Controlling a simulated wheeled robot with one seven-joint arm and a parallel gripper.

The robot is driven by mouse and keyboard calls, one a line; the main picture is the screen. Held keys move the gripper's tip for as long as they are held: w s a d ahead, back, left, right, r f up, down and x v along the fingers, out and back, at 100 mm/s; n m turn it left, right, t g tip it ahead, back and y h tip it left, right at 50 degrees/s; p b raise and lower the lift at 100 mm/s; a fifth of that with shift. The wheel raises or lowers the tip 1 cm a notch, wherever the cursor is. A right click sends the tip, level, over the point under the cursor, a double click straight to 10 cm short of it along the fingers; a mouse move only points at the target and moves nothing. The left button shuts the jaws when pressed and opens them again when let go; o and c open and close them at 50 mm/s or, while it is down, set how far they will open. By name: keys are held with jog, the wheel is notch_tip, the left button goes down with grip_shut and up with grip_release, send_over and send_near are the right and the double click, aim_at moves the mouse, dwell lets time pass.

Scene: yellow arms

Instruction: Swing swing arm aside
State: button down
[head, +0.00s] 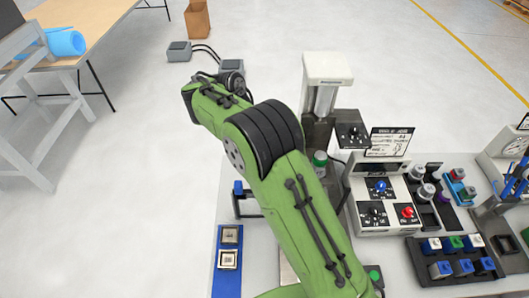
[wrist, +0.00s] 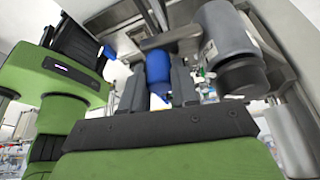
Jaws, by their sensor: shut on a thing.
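In the wrist view my gripper (wrist: 158,92) has its two dark fingers on either side of a blue cylindrical handle (wrist: 158,66) and is shut on it. The handle joins a dark grey bar (wrist: 172,38) that looks like the swing arm. A large grey cylinder (wrist: 228,45) stands close to the right of the fingers. In the head view my green arm covers the middle, and my gripper and the gripped handle cannot be made out there.
A station with a white-capped steel column (head: 327,70) stands beside my arm. A control box (head: 382,187) with blue and red knobs is to its right. A black tray (head: 455,262) of coloured blocks lies lower right. A blue tray (head: 228,262) lies left. Open floor is left.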

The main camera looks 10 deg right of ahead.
jog(key=c, duration=0.8)
grip_release()
jog(key=shift+c, duration=0.2)
jog(key=shift+r, duration=0.1)
jog(key=v, duration=1.1)
jog(key=shift+a+r+p, duration=0.2)
jog(key=shift+r+p, duration=0.15)
